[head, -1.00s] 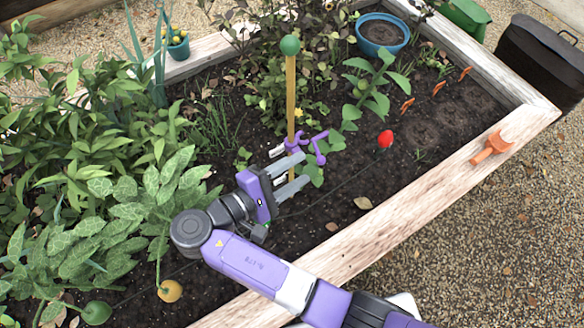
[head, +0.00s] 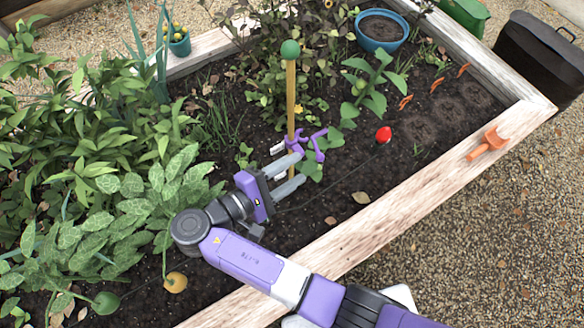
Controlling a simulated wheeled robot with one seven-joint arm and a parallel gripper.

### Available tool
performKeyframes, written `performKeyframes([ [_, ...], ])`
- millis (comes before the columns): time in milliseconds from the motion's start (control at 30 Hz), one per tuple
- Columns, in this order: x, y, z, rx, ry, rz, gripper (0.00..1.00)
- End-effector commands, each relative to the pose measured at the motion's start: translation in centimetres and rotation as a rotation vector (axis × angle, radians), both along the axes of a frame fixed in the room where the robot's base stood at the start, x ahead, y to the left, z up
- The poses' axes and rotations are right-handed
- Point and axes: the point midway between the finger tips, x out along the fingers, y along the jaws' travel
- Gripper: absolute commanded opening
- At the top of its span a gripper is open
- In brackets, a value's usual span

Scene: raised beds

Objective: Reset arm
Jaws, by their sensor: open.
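My gripper (head: 289,175) is over the dark soil of the raised bed, near the middle of the head view. Its two grey fingers are apart and point right, toward a wooden stake (head: 290,100) with a green ball on top. A purple clip (head: 300,143) is at the lower part of the stake, just beyond the fingertips. The fingers hold nothing that I can see. The foot of the stake is partly hidden behind the fingers.
The bed's wooden edge (head: 400,205) runs along the near side, with an orange hand tool (head: 487,145) on it. Leafy plants (head: 110,160) crowd the left. The soil at right is fairly open.

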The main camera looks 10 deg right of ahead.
Motion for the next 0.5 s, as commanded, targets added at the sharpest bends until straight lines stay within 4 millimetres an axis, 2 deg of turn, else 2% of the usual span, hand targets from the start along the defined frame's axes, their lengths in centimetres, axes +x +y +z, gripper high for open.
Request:
performKeyframes([
  [367, 0.0, 0.0, 0.0, 0.003, -0.006, 0.001, 0.44],
  [500, 2.0, 1.2, -0.7, 0.052, -0.032, 0.085, 0.44],
])
